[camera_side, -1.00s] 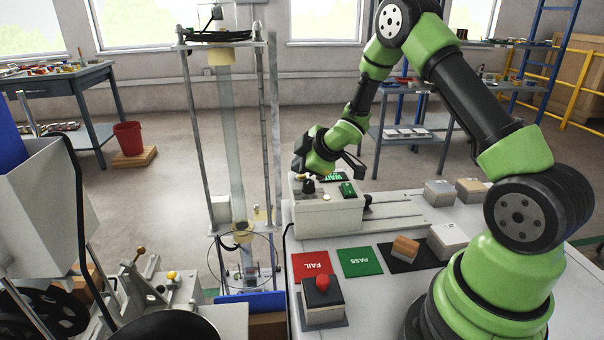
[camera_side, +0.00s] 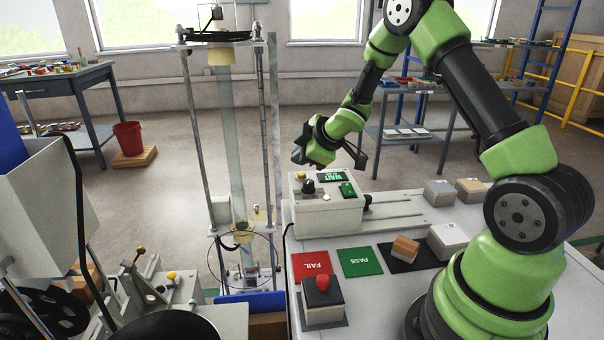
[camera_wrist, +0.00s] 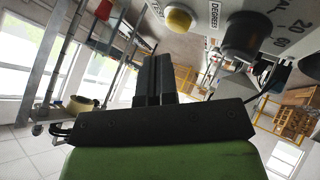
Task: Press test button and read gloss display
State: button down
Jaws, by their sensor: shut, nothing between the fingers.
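The gloss meter (camera_side: 328,214) is a pale grey box on the white bench. Its top has a yellow button (camera_side: 301,175), a black knob (camera_side: 309,187), a small white button (camera_side: 326,197), a green display (camera_side: 332,176) reading WAIT, and another small green panel (camera_side: 347,189) too small to read. My gripper (camera_side: 299,156) is shut and empty, in the air above the meter's left end, apart from it. In the wrist view, my closed dark fingers (camera_wrist: 155,72) show below the yellow button (camera_wrist: 179,18) and black knob (camera_wrist: 246,38). No display shows there.
A red FAIL card (camera_side: 312,266) and green PASS card (camera_side: 359,262) lie in front of the meter. A tile (camera_side: 405,247) rests on a black mat. A red button box (camera_side: 323,298) stands at the front edge. A tall glass-tube rig (camera_side: 232,150) stands left.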

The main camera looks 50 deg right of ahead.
aim_at(301, 175)
jog(key=shift+r, duration=2.25)
jog(key=shift+r, duration=0.2)
jog(key=s+a+r+m+h, duration=0.1)
jog(key=s+a+r+m, duration=0.1)
jog(key=s+r+m, duration=0.3)
jog(key=s+a+r+m+h, duration=0.2)
jog(key=s+a+r, duration=0.1)
jog(key=r, duration=0.4)
jog(key=s+a+m+g+y, duration=0.1)
jog(key=s+a+m+y, duration=0.1)
jog(key=s+a, duration=0.3)
jog(key=s+a+m+g+y, duration=0.1)
jog(key=s+a+m+y, duration=0.2)
jog(key=s, duration=0.9)
jog(key=a+r, duration=0.1)
jog(key=a, duration=0.2)
jog(key=shift+s+a, duration=0.3)
jog(key=shift+w+d+m, duration=0.1)
jog(key=shift+d+m, duration=0.05)
jog(key=shift+m, duration=0.15)
